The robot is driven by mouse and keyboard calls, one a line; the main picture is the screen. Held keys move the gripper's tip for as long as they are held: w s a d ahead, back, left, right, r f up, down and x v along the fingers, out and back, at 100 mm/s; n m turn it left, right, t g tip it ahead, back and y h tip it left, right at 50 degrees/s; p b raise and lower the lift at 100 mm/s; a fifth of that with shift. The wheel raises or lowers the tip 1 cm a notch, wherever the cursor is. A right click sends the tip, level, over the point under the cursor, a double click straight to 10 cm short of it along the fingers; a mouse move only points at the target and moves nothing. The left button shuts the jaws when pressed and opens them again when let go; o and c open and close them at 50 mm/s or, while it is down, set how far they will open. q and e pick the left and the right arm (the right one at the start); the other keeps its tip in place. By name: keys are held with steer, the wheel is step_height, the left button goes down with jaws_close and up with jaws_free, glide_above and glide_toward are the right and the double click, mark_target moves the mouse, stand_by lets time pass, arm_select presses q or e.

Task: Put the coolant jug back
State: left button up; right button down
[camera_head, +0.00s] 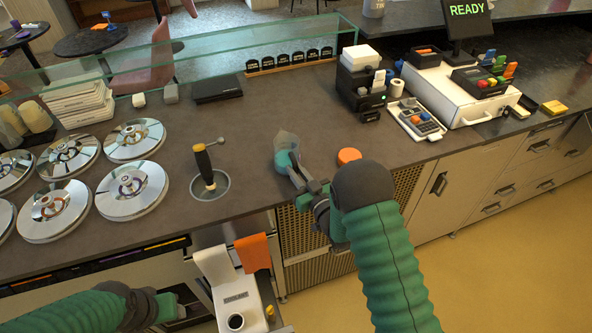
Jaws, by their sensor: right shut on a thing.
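A white container (231,290) with a printed label and a dark round opening stands in the pulled-out bay below the counter; it may be the coolant jug, but the label is too small to read. My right gripper (287,162) is over the counter's front part, shut on a small grey, pale-tipped thing (285,140) that I cannot identify. An orange round cap (349,156) shows just beyond my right wrist; what lies below it is hidden by my arm. My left gripper (185,304) is low at the cabinet front, left of the white container; its fingers are unclear.
Several shiny round lids (133,190) cover the wells at the left. A metal well with a black-and-yellow handled tool (207,165) sits mid-counter. An orange cloth (252,252) hangs at the bay. A register (455,90) stands at the right. A glass guard (225,50) runs behind.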

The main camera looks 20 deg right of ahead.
steer(key=shift+s+a+f, duration=0.1)
steer(key=shift+a, duration=0.3)
steer(key=c, duration=1.4)
jaws_free()
steer(key=a, duration=0.3)
steer(key=shift+a+r, duration=0.15)
steer(key=shift+r, duration=0.05)
steer(key=shift+a, duration=0.1)
steer(key=shift+d, duration=0.3)
steer(key=d, duration=0.2)
steer(key=s, duration=0.1)
steer(key=shift+s+d+f, duration=0.1)
steer(key=shift+d+f, duration=0.15)
steer(key=shift+d, duration=0.15)
arm_select(q)
steer(key=shift+a+f+b, duration=1)
steer(key=shift+f, duration=0.2)
arm_select(e)
steer(key=s+f+m+g+h, duration=0.2)
steer(key=s+g, duration=1.3)
steer(key=s, duration=1.4)
steer(key=shift+a+f+h, duration=0.35)
steer(key=shift+f+h, duration=0.05)
steer(key=shift+h, duration=0.5)
